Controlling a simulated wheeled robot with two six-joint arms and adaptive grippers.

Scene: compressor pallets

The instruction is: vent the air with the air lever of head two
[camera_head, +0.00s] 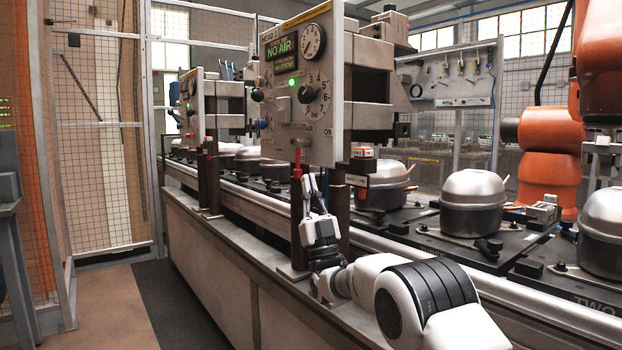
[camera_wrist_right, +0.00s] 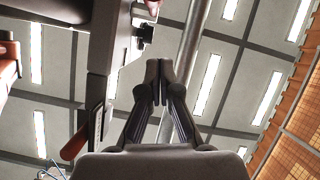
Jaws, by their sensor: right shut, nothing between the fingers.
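The head two panel (camera_head: 284,110) stands over the conveyor in the head view, with a lit green display (camera_head: 282,46) that reads "NO AIR". A red air lever (camera_head: 298,158) hangs at the panel's lower edge, left of the "ON" mark. My right gripper (camera_head: 309,180) points up just below and beside the lever. In the wrist view the right gripper's fingers (camera_wrist_right: 158,78) are together with nothing between them. A red part (camera_wrist_right: 152,8) shows at the top of the wrist view, apart from the fingertips; I cannot tell whether it is the lever. My left gripper is out of view.
A pressure gauge (camera_head: 313,41) and a selector knob (camera_head: 306,94) sit on the panel. Dark posts flank my right gripper. Compressors (camera_head: 474,204) stand on dark pallets along the conveyor to the right. An orange robot arm (camera_head: 550,150) stands behind. The floor at the left is clear.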

